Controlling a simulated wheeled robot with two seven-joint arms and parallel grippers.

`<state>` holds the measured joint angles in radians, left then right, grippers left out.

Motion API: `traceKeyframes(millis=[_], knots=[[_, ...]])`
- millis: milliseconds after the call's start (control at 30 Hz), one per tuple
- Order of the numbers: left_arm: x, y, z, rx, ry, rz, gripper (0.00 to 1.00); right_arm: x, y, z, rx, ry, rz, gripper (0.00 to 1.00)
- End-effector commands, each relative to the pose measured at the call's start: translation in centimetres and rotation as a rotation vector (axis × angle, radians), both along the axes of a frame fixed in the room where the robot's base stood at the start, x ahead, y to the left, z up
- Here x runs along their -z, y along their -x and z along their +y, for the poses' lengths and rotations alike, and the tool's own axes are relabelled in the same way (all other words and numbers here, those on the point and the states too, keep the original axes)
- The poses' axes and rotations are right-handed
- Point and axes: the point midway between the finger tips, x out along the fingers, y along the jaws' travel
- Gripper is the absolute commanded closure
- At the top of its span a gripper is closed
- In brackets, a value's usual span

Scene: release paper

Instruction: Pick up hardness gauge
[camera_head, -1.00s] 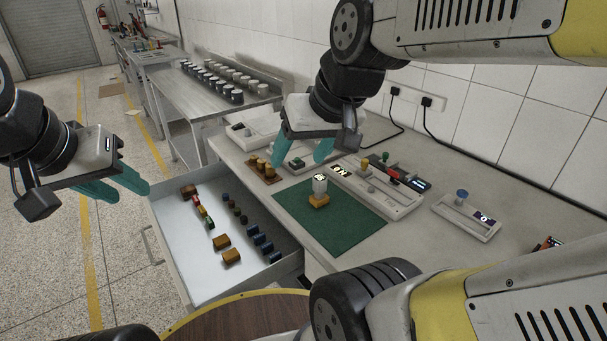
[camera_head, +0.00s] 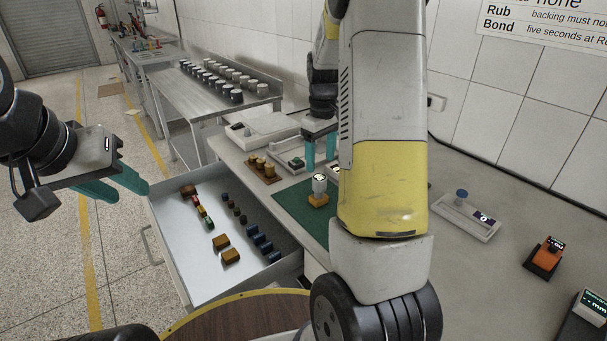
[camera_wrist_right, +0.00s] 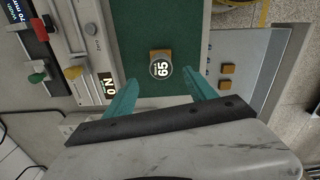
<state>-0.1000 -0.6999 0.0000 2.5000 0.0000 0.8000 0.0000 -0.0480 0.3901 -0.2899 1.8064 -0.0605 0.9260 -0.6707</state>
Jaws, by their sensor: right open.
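A small white gauge (camera_head: 319,184) with a round face stands on a tan block (camera_head: 318,200) on the green mat (camera_head: 291,200). In the right wrist view the gauge face (camera_wrist_right: 160,69) reads 65, and it appears between and beyond the fingertips. My right gripper (camera_head: 320,158) is open and empty, its teal fingers pointing down near the gauge's far side; the wrist view shows the same open fingers (camera_wrist_right: 165,84). My left gripper (camera_head: 132,188) is open and empty, left of the drawer. My right forearm hides part of the mat.
An open drawer (camera_head: 170,220) with small coloured blocks lies left of the bench. A white device with a blue knob (camera_head: 461,200), an orange device (camera_head: 544,256) and a dark instrument (camera_head: 590,310) stand right. A slotted bench fixture (camera_wrist_right: 85,60) lies beside the mat.

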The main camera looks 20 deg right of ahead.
Motion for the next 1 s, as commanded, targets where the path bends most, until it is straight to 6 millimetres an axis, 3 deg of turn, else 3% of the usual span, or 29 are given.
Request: traceKeyframes(millis=[500, 800, 1000], knots=[[0.0, 0.0, 0.0, 0.000, 0.000, 0.000, 0.64, 6.7, 0.2, 0.2, 0.003, -0.001, 0.003, 0.35], [0.0, 0.0, 0.0, 0.000, 0.000, 0.000, 0.64, 7.2, 0.1, 0.1, 0.003, 0.000, -0.001, 0.35], [0.0, 0.0, 0.0, 0.000, 0.000, 0.000, 0.64, 7.2, 0.1, 0.1, 0.003, 0.000, -0.001, 0.73]])
